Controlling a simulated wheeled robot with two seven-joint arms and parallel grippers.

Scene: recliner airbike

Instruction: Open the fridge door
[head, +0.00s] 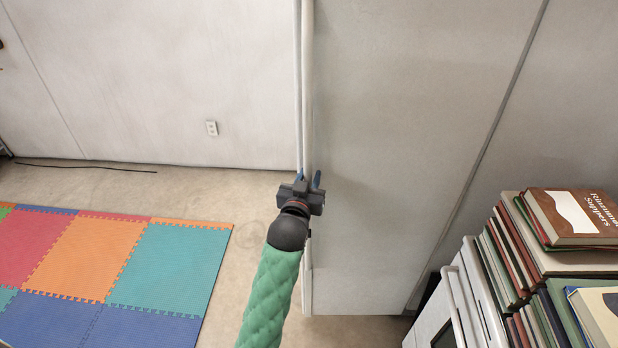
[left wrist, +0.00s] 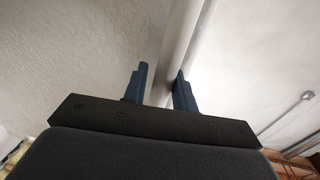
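The fridge (head: 390,150) is the tall, pale grey unit right of centre in the head view. Its door edge, with a light vertical strip (head: 303,90), runs down its left side, and the door looks closed. My left gripper (head: 309,178) is at this edge, at about mid-height of the picture. In the left wrist view, its two blue fingers (left wrist: 161,72) stand apart, with the pale vertical strip (left wrist: 182,35) running between them. A gap shows beside the left finger, so the gripper looks open around the strip; contact is unclear. My right gripper is not in view.
A coloured foam mat (head: 165,265) lies on the floor at left. A pile of books (head: 575,220) and a white cabinet-like unit (head: 455,305) stand at lower right. A wall with an outlet (head: 211,128) is behind. Bare floor lies between mat and fridge.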

